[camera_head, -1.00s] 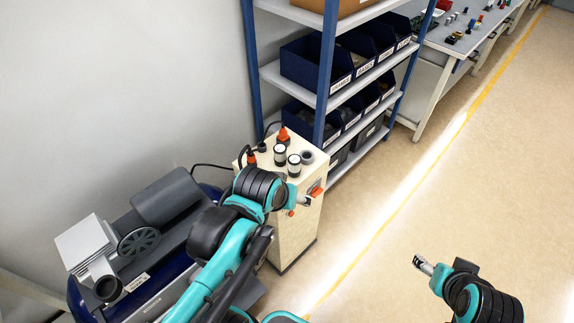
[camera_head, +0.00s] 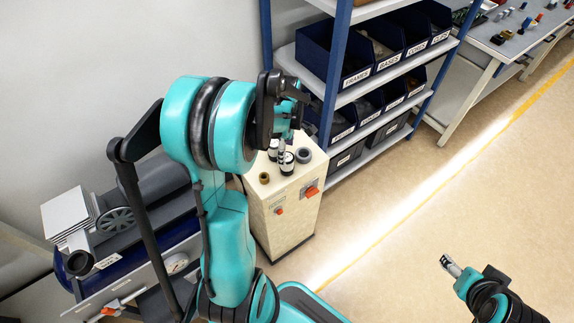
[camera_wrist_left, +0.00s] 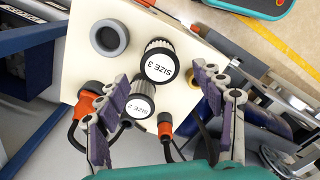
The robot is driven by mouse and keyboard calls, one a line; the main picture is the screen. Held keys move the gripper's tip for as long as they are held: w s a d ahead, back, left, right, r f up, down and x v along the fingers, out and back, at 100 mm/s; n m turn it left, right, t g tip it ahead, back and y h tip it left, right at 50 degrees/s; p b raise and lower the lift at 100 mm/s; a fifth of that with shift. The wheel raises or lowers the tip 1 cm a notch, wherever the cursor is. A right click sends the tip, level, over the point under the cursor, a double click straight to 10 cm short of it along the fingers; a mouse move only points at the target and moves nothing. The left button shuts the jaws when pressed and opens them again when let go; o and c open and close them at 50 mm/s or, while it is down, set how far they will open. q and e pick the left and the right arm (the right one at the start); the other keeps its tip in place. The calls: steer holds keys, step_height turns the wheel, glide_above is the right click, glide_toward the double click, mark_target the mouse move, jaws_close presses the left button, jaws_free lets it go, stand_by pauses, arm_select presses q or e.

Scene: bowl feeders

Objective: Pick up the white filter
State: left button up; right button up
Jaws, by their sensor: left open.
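Two dark ribbed cylinders with white round tops stand on the cream cabinet top. One top reads SIZE 3 (camera_wrist_left: 160,66) and the other reads SIZE 2 (camera_wrist_left: 139,106) in the left wrist view. The SIZE 3 one lies between the fingertips' lines of my open left gripper (camera_wrist_left: 165,83), apart from them; the SIZE 2 one is close by the left finger. In the head view my left gripper (camera_head: 284,138) is above the cabinet and partly hides the cylinders; one white top (camera_head: 287,158) shows. My right gripper (camera_head: 450,265) is at lower right, away from the cabinet.
A grey ring (camera_wrist_left: 108,38) stands beside the cylinders, and a small brown ring (camera_head: 264,178) is at the front of the cabinet top (camera_head: 282,188). Orange-and-black cable plugs (camera_wrist_left: 87,104) are close to the left finger. A shelf with blue bins (camera_head: 352,62) stands behind.

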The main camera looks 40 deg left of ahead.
mark_target(287, 157)
arm_select(q)
steer(key=f, duration=0.1)
steer(key=f+b, duration=0.1)
steer(key=f, duration=0.1)
steer(key=f+b, duration=0.1)
steer(key=f, duration=0.1)
steer(key=shift+w+d+f, duration=0.1)
steer(key=shift+d+f, duration=0.05)
steer(key=shift+d, duration=0.1)
steer(key=c, duration=1.4)
steer(key=shift+r, duration=0.2)
